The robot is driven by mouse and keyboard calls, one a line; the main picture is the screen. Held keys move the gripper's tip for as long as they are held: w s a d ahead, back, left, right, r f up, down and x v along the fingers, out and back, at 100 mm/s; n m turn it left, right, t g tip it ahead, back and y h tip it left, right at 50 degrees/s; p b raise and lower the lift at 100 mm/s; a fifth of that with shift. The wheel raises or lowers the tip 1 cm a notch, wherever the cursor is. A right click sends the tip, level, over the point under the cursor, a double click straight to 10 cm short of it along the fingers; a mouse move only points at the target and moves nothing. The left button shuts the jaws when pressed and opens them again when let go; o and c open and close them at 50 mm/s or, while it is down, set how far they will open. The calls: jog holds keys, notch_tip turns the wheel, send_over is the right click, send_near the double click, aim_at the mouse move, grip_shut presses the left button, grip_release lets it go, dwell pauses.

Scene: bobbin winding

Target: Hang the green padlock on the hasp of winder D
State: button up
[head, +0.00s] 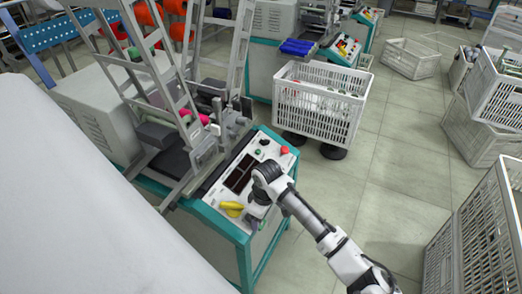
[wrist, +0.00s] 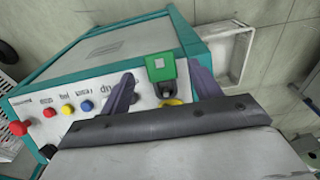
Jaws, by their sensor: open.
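A green block with a pale square on its face, which looks like the green padlock (wrist: 160,68), is at the edge of the white control panel in the wrist view. A dark part sits just below it, and I cannot tell whether its shackle is around anything. My gripper (wrist: 162,74) is open, with one finger on each side of the green block and gaps between. In the head view my gripper (head: 259,208) is low over the near end of the winder's panel (head: 222,188). I cannot make out the hasp or a winder letter.
A yellow part (head: 231,207) lies on the panel beside my gripper; a red button (head: 284,150) is at its far end. A white crate (head: 318,108) stands behind, and stacked crates (head: 485,110) stand at right. The tiled floor between is clear.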

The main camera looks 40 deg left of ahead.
notch_tip(320, 180, up, 12)
jog(key=d+b, duration=0.1)
jog(key=shift+w+f, duration=0.1)
dwell(0.4)
jog(key=shift+a, duration=0.1)
